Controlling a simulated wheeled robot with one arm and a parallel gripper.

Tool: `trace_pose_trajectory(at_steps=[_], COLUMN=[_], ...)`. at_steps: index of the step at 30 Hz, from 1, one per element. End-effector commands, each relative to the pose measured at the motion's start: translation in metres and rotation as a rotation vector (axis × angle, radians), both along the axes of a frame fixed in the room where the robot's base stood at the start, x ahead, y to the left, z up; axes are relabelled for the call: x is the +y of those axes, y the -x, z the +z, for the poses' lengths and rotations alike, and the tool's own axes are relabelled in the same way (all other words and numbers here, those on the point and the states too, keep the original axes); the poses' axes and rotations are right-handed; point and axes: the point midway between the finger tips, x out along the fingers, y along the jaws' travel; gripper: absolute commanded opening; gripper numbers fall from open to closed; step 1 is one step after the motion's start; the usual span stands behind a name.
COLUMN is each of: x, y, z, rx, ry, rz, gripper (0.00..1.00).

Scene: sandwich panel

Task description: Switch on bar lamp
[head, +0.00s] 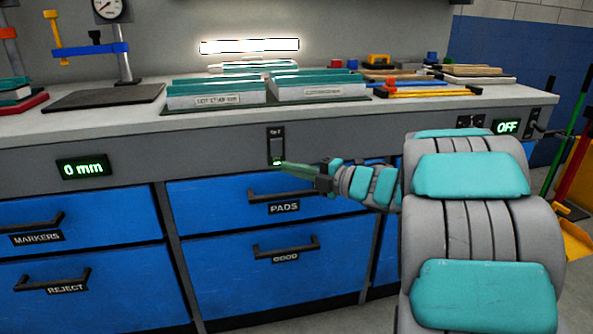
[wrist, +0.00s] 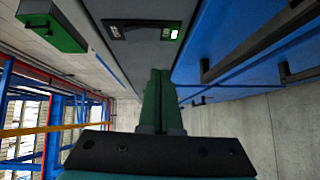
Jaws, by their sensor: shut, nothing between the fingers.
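The bar lamp (head: 249,46) is a long thin strip on the back wall above the worktop, and it glows bright white. A dark switch plate (head: 276,146) with a small label sits on the grey front panel above the PADS drawer. Its lower end shows a lit green light. The switch also shows in the wrist view (wrist: 143,31), its green light lit at one end. My gripper (head: 282,166) is shut and empty, its green fingertips at the lower end of the switch. In the wrist view the closed fingers (wrist: 160,74) point toward it; I cannot tell whether they touch.
A display (head: 83,168) reads 0 mm at the left, and another (head: 507,127) reads OFF at the right. Blue drawers with protruding black handles (head: 285,192) lie just below my gripper. Binder-like trays (head: 216,97) and tools stand on the worktop.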

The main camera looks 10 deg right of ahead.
Motion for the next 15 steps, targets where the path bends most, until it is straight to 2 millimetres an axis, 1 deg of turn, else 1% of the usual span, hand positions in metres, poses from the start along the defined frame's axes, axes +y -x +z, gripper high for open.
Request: trace_pose_trajectory(at_steps=[1,15], x=[-0.008,-0.055], y=[0.004,0.050], z=[0.000,-0.007], rx=[-0.001,-0.001], ry=[0.000,0.000], rz=[-0.006,-0.006], gripper=[0.00,0.00])
